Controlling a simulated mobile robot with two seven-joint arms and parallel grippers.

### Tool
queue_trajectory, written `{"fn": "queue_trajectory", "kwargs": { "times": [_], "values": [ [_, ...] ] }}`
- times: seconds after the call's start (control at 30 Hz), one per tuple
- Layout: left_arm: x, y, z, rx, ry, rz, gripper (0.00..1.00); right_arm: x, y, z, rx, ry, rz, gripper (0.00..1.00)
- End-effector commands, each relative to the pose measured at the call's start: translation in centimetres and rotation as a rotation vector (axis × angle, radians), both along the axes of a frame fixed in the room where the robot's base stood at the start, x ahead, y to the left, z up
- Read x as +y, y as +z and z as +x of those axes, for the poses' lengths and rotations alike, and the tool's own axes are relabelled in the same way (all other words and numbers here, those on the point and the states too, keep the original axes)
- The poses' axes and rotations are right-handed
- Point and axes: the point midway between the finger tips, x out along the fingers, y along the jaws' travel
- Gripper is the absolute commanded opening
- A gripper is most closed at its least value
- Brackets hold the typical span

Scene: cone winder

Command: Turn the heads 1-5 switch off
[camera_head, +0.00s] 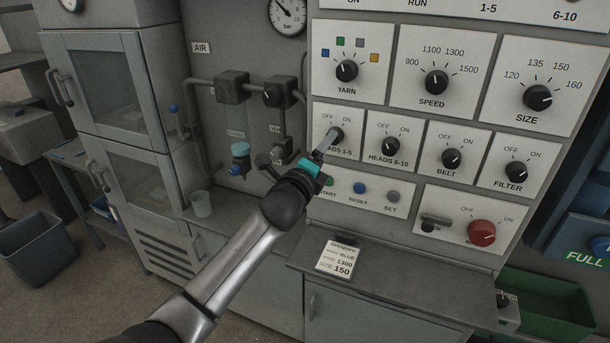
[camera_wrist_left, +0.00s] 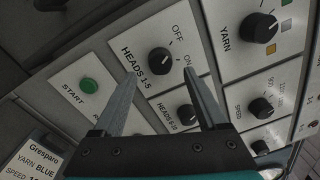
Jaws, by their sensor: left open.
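The heads 1-5 switch (camera_head: 338,133) is a black round knob on a white plate with OFF and ON marks, in the lower switch row. In the left wrist view the same knob (camera_wrist_left: 160,61) is near the upper middle, and its pointer's direction is hard to read. My left gripper (camera_head: 328,144) reaches up to this plate and covers part of its label. In the wrist view its fingers (camera_wrist_left: 161,75) are open and apart, with the knob seen between and just beyond the tips. I cannot tell whether they touch it. My right gripper is not in view.
The heads 6-10 knob (camera_head: 390,147) sits close on the right, with belt (camera_head: 452,159) and filter knobs further along. The yarn knob (camera_head: 346,71) is above. Below are the green start button (camera_wrist_left: 89,85), the reset button (camera_head: 360,188) and a red main switch (camera_head: 481,233).

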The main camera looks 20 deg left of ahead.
Motion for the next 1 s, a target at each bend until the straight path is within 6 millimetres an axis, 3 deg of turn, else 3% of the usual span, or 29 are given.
{"fn": "queue_trajectory", "kwargs": {
  "times": [0.6, 0.8, 1.0],
  "values": [
    [0.5, -0.5, -8.8, 0.002, -0.002, -0.001, 0.75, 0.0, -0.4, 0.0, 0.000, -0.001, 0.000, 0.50],
    [0.6, -0.4, -10.5, 0.000, 0.000, -0.001, 0.75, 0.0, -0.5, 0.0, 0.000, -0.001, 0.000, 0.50],
    [0.6, -0.4, -10.8, 0.000, 0.000, -0.001, 0.75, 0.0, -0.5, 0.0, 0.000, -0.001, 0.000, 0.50]
  ]
}}
